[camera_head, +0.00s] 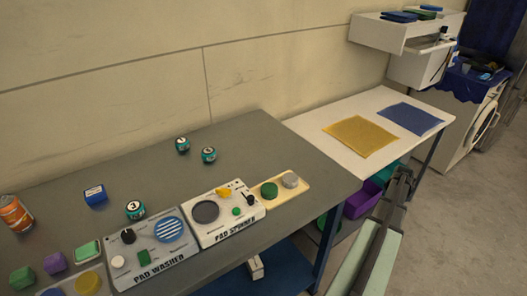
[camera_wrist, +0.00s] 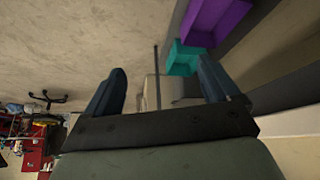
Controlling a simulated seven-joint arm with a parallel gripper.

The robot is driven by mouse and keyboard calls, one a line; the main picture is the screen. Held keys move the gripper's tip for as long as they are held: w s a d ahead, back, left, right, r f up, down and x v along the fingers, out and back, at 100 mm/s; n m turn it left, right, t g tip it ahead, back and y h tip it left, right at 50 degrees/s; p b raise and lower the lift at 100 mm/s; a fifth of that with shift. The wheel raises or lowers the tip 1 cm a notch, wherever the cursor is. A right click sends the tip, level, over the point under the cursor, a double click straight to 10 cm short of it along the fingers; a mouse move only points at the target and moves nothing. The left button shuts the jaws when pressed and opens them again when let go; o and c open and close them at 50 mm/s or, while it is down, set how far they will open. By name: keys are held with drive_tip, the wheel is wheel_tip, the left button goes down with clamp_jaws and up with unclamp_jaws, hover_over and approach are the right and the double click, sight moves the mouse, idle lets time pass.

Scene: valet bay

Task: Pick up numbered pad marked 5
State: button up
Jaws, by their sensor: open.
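Several small teal-and-dark rounded pieces with white number faces stand on the grey bench (camera_head: 250,135). The nearest piece (camera_head: 135,210) appears marked 3. Two more, a left piece (camera_head: 182,145) and a right piece (camera_head: 208,154), stand close together farther back; their numbers are too small to read. I cannot tell which piece is marked 5. My gripper (camera_wrist: 160,68) is open and empty in the wrist view, with its two dark fingers apart. It is away from the pieces, off the bench's right side, where my arm shows in the head view.
A pad washer (camera_head: 150,262) and pad spinner (camera_head: 238,225) line the bench front. A white table (camera_head: 310,128) holds yellow (camera_head: 360,136) and blue cloths (camera_head: 411,119). Purple (camera_wrist: 216,18) and teal bins (camera_wrist: 184,58) are near my gripper.

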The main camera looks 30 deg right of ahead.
drive_tip(key=w+d+r+n+t+h, duration=0.15)
drive_tip(key=w+d+r, duration=0.25)
drive_tip(key=r, duration=0.4)
drive_tip(key=w+d+r+n+t+h, duration=0.1)
drive_tip(key=w+d+r+n, duration=0.1)
drive_tip(key=w+d+r, duration=0.4)
drive_tip(key=w+d+r+n+t+h, duration=0.1)
drive_tip(key=w+d+r+t, duration=0.15)
drive_tip(key=r, duration=0.65)
drive_tip(key=w+a+r+n+t+y, duration=0.15)
drive_tip(key=w+a+r, duration=0.35)
drive_tip(key=w+r, duration=0.55)
drive_tip(key=w+a+y, duration=0.3)
drive_tip(key=w+a, duration=1)
drive_tip(key=a, duration=0.1)
drive_tip(key=m+g+y, duration=0.5)
drive_tip(key=m+g, duration=0.2)
drive_tip(key=g, duration=0.1)
hover_over(208, 151)
drive_tip(key=f, duration=0.5)
drive_tip(key=shift+s+a+f, duration=0.1)
drive_tip(key=shift+s+f, duration=0.15)
drive_tip(key=shift+s, duration=0.05)
drive_tip(key=shift+w+f, duration=0.15)
drive_tip(key=shift+f, duration=1.3)
drive_tip(key=shift+w+f, duration=0.1)
drive_tip(key=shift+f, duration=1.35)
